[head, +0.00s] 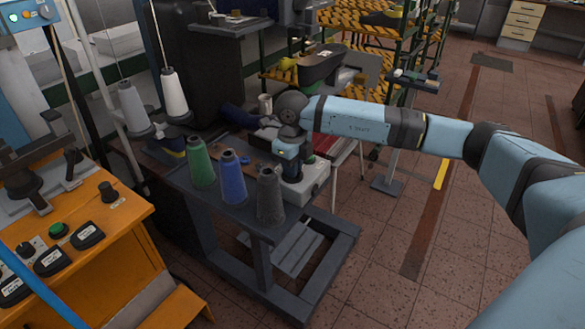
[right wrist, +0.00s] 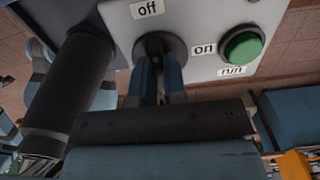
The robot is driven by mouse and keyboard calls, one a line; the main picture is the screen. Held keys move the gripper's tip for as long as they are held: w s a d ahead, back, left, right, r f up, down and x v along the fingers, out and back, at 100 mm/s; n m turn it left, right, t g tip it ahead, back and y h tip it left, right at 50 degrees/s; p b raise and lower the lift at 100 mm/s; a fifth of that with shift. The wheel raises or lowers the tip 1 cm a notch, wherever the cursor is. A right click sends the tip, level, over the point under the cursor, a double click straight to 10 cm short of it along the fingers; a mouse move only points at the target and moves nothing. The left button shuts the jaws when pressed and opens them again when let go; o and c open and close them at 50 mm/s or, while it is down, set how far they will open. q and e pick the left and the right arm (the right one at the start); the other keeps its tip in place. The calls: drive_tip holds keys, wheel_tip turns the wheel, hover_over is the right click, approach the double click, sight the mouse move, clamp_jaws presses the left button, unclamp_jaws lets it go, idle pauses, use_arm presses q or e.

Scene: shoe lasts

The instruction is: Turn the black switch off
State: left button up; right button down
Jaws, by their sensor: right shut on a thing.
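The black switch (right wrist: 158,42) sits on a pale grey control box (right wrist: 200,15), between the labels "off" and "on" in the right wrist view. My right gripper (right wrist: 160,62) is shut on the switch, one finger on each side. The fingers hide much of the knob, so I cannot tell exactly where it points. In the head view my right gripper (head: 288,165) reaches down to the box (head: 316,178) on the dark table, and the switch is hidden. My left gripper is not in view.
A green "run" button (right wrist: 243,46) is beside the switch. Green (head: 200,163), blue (head: 231,178) and dark grey (head: 270,195) thread cones stand close left of the gripper. An orange machine (head: 110,225) with knobs is at left. The tiled floor at right is open.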

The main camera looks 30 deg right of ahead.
idle(0.6)
drive_tip(key=c, duration=1.2)
unclamp_jaws()
drive_tip(key=shift+r, duration=0.1)
drive_tip(key=shift+r, duration=0.3)
wheel_tip(320, 180, up, 13)
drive_tip(key=shift+r, duration=0.1)
